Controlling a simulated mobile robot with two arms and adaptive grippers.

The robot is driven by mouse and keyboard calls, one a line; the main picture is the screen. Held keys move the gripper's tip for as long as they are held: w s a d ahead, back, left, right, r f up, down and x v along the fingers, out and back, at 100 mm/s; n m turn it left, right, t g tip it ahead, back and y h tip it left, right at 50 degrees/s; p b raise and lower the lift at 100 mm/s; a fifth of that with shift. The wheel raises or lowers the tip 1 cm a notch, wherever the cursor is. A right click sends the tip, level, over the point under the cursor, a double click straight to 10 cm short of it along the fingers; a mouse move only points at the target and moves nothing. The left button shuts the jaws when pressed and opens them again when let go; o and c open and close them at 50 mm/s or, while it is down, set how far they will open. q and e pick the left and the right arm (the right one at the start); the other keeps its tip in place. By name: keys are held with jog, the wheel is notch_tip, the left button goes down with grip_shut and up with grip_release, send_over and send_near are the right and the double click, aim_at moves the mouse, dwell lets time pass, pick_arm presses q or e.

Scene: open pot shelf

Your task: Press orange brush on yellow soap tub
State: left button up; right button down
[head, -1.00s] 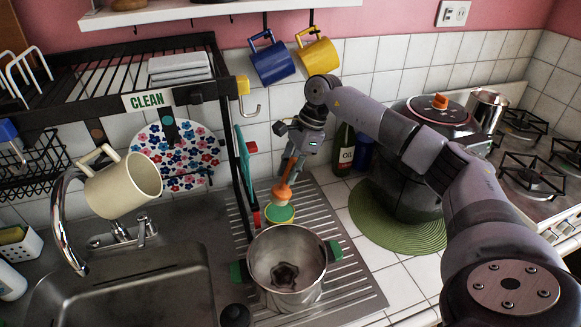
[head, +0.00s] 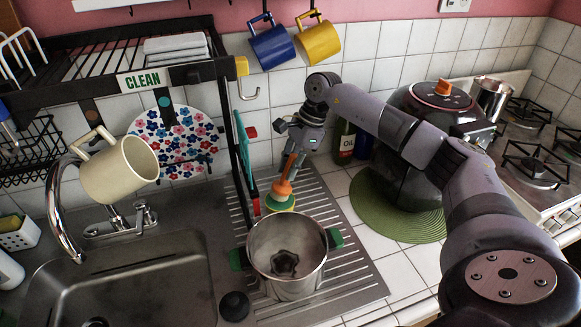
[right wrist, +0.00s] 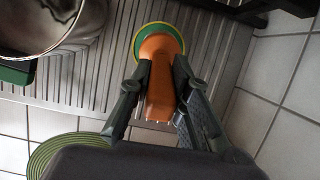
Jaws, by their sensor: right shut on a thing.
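The orange brush (head: 284,185) is upright in my right gripper (head: 291,152), which is shut on its handle; the orange handle also shows between the fingers in the right wrist view (right wrist: 160,80). The soap tub (head: 280,204), with a yellow side and a green top, stands on the ribbed drainboard behind the pot. The brush head is right over the tub and hides part of its top; I cannot tell for sure whether they touch. In the right wrist view the tub's green and yellow rim (right wrist: 137,42) shows around the brush. My left gripper is not in view.
A steel pot (head: 287,258) with green handles stands just in front of the tub. The black dish rack (head: 240,150) is close on the left. An oil bottle (head: 345,139) and a dark cooker (head: 415,150) on a green mat (head: 400,222) are to the right.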

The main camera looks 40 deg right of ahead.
aim_at(291, 157)
jog(key=shift+f+b, duration=0.5)
jog(key=shift+f, duration=0.1)
dwell(1.6)
jog(key=shift+r, duration=0.1)
jog(key=shift+r+p, duration=2.1)
jog(key=shift+r, duration=1.4)
